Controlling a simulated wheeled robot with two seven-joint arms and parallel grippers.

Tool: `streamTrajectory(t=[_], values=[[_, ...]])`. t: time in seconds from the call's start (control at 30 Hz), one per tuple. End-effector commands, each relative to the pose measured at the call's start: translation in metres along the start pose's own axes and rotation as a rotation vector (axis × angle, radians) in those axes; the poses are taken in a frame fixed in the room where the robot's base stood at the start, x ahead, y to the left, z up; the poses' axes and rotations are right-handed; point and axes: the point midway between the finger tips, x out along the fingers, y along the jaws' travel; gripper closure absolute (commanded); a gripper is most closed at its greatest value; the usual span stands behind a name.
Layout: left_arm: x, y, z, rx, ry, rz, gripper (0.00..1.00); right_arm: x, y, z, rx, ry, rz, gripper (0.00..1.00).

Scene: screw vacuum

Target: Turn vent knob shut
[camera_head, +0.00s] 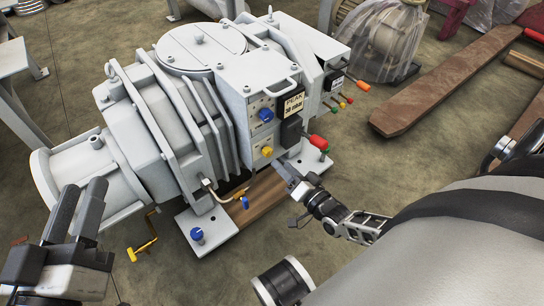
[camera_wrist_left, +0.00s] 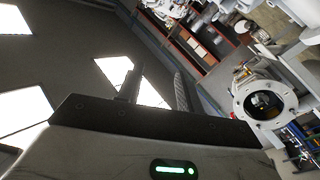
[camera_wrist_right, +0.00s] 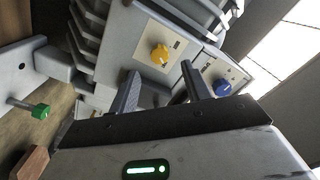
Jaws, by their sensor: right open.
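The grey vacuum machine (camera_head: 205,85) stands in the middle of the head view. Its front panel carries a blue knob (camera_head: 266,115) and, below it, a yellow knob (camera_head: 267,151); I cannot tell which is the vent knob. My right gripper (camera_head: 287,172) is open and empty, just below and right of the yellow knob. In the right wrist view, the yellow knob (camera_wrist_right: 160,54) shows beyond the gap between the fingers, apart from them, and the blue knob (camera_wrist_right: 222,87) is right of it. My left gripper (camera_head: 76,212) is open and empty at the lower left, away from the panel.
A red handle (camera_head: 318,142) sticks out right of the panel, close to my right gripper. Blue knobs (camera_head: 197,234) and a yellow crank (camera_head: 142,249) sit low at the base. A green-tipped knob (camera_wrist_right: 40,111) shows in the right wrist view. Brown beams (camera_head: 450,80) lie on the right floor.

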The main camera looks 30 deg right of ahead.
Motion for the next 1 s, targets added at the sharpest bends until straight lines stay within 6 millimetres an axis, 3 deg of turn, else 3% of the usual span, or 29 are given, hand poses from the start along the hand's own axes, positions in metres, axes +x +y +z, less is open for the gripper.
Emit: streamTrajectory(t=[0.1, 0.3, 0.73, 0.9, 1.0], values=[[0.004, -0.001, -0.011, 0.092, 0.084, 0.024, 0.64, 0.025, 0.002, 0.002, -0.001, 0.001, -0.002, 0.52], [0.008, 0.003, -0.029, 0.204, 0.188, 0.053, 0.64, 0.052, 0.001, 0.002, 0.000, 0.000, -0.001, 0.52], [0.008, 0.005, -0.038, 0.245, 0.229, 0.064, 0.64, 0.060, 0.000, 0.001, 0.000, -0.001, 0.001, 0.52], [0.008, 0.005, -0.037, 0.244, 0.229, 0.064, 0.64, 0.060, 0.000, 0.001, 0.000, -0.001, 0.001, 0.97], [0.008, 0.005, -0.038, 0.244, 0.228, 0.064, 0.64, 0.060, 0.000, 0.001, -0.001, -0.001, 0.001, 0.97]])
